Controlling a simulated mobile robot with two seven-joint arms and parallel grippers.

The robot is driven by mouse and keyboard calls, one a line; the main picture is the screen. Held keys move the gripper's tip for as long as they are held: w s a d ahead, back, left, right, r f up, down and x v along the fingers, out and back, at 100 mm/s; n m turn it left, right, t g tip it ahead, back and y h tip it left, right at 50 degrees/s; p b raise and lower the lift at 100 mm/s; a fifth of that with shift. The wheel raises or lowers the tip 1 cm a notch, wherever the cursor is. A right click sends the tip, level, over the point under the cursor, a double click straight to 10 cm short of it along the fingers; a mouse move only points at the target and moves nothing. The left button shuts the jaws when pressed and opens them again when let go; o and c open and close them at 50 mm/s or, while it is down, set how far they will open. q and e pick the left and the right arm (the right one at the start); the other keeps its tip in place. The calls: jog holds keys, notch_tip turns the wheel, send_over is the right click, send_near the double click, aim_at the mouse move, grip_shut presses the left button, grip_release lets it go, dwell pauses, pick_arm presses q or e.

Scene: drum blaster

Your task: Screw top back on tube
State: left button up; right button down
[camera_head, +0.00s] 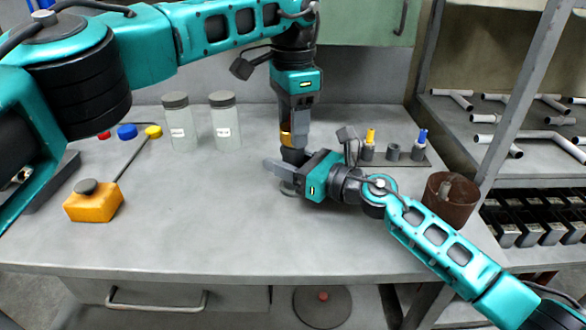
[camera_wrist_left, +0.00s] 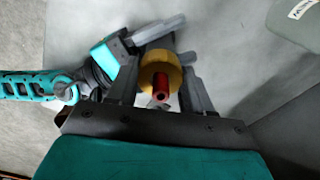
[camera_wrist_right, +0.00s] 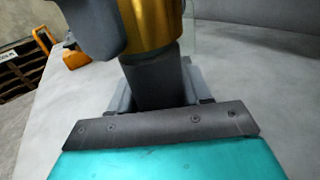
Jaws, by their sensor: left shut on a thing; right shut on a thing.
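My left gripper (camera_head: 286,138) points down over the table and is shut on the gold top (camera_head: 287,139). The left wrist view shows this top (camera_wrist_left: 174,70) end-on between the fingers, with a red tip (camera_wrist_left: 162,83) in its middle. Below it, my right gripper (camera_head: 284,172) reaches in from the right and is shut on the dark grey tube (camera_wrist_right: 155,85). In the right wrist view the gold top (camera_wrist_right: 152,25) sits in line on the tube's upper end, apparently touching. Whether the thread is engaged cannot be seen. The fingers partly hide both parts.
Two clear jars with grey lids (camera_head: 180,125) (camera_head: 225,120) stand left of the grippers. An orange box (camera_head: 93,203) with a rod lies farther left, near red, blue and yellow caps (camera_head: 127,131). A rack with yellow- and blue-tipped pieces (camera_head: 421,140) and a brown can (camera_head: 450,200) stand right.

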pick_arm(q)
jog(key=m, duration=1)
jog(key=shift+m, duration=0.4)
jog(key=m, duration=0.3)
jog(key=shift+m, duration=0.4)
jog(key=m, duration=0.3)
jog(key=shift+m, duration=0.3)
jog(key=m, duration=0.3)
jog(key=shift+m, duration=0.4)
jog(key=m, duration=0.5)
jog(key=shift+m, duration=0.3)
jog(key=m, duration=0.5)
jog(key=shift+m, duration=0.3)
jog(key=m, duration=0.3)
jog(key=shift+f+m, duration=0.1)
jog(key=shift+m, duration=0.3)
jog(key=m, duration=0.3)
jog(key=shift+m, duration=0.3)
jog(key=m, duration=0.5)
jog(key=shift+m, duration=0.3)
jog(key=m, duration=0.3)
jog(key=shift+m, duration=0.4)
jog(key=m, duration=0.3)
jog(key=shift+m, duration=0.3)
jog(key=o, duration=1.2)
jog(key=shift+o, duration=0.2)
